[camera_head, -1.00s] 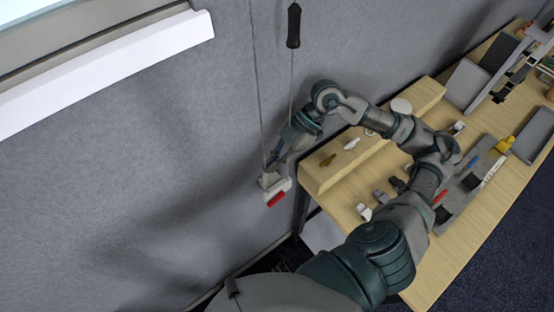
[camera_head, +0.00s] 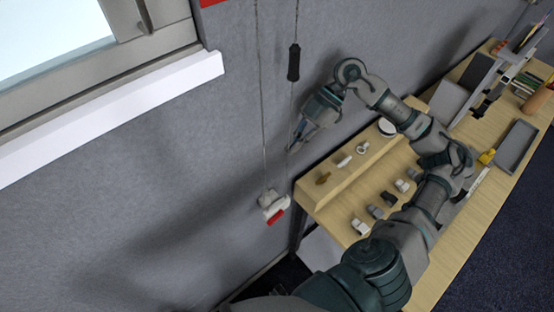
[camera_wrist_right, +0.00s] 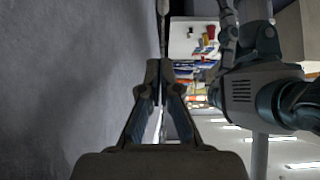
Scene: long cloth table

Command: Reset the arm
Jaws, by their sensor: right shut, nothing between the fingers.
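My right arm reaches from the bottom of the head view over the table and bends back toward the wall. My right gripper (camera_head: 294,148) is beside the hanging cords at the wall, above the white-and-red cord weight (camera_head: 272,206), and apart from it. In the right wrist view the right gripper (camera_wrist_right: 153,70) has its fingers together with nothing seen between them. A black cord handle (camera_head: 293,63) hangs higher up on the right cord. My left gripper is not in view.
A wooden table (camera_head: 440,270) runs along the wall at right. It bears a raised wooden block (camera_head: 330,196), several small fittings, a grey tray (camera_head: 516,148) and a yellow item (camera_head: 487,156). A white window sill (camera_head: 110,118) juts out at upper left. The wall below it is clear.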

